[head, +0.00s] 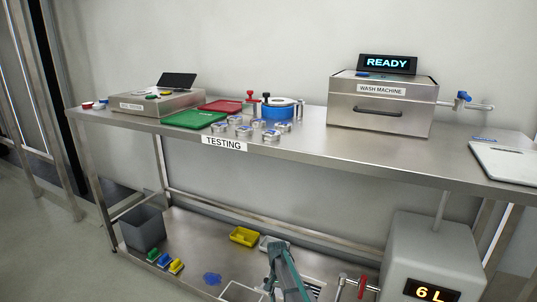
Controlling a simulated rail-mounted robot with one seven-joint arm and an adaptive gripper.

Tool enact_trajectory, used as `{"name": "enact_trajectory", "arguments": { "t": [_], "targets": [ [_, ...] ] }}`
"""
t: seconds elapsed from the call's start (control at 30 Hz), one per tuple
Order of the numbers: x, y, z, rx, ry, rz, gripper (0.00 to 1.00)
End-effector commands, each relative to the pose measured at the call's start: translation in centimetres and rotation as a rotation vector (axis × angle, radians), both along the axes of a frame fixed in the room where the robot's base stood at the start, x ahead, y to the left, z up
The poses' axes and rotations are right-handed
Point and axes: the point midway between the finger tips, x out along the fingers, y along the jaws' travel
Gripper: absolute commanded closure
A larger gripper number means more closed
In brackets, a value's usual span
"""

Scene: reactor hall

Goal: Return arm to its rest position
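A grey-green jointed shape (287,272) rises from the bottom edge, a little right of centre. It seems to be the end of my arm with my gripper, seen in front of the lower shelf. Its lower part is cut off by the picture edge. The fingers are not clear enough to tell open from shut, and I see nothing held. The rest of my arm is out of view.
A steel table (300,158) labelled TESTING carries a wash machine (378,108) reading READY, a test device (158,104), a green tray (195,119) and small containers.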

Motion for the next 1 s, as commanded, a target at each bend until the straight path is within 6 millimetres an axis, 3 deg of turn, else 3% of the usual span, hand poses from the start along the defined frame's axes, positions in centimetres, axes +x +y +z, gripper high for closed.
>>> {"name": "enact_trajectory", "arguments": {
  "t": [0.03, 0.1, 0.4, 0.5, 0.7, 0.83, 0.9, 0.97, 1.0],
  "targets": [
    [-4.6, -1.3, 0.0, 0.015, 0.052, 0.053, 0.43],
    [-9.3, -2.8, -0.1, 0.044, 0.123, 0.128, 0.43],
    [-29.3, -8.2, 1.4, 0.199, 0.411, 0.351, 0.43],
    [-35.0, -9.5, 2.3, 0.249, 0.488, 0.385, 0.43],
    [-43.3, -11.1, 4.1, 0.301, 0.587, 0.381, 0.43],
    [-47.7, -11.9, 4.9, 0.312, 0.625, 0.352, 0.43],
    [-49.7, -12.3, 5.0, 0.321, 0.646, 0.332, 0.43],
    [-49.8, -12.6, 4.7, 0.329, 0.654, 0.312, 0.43],
    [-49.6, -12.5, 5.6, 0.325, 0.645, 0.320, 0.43]
  ]
}}
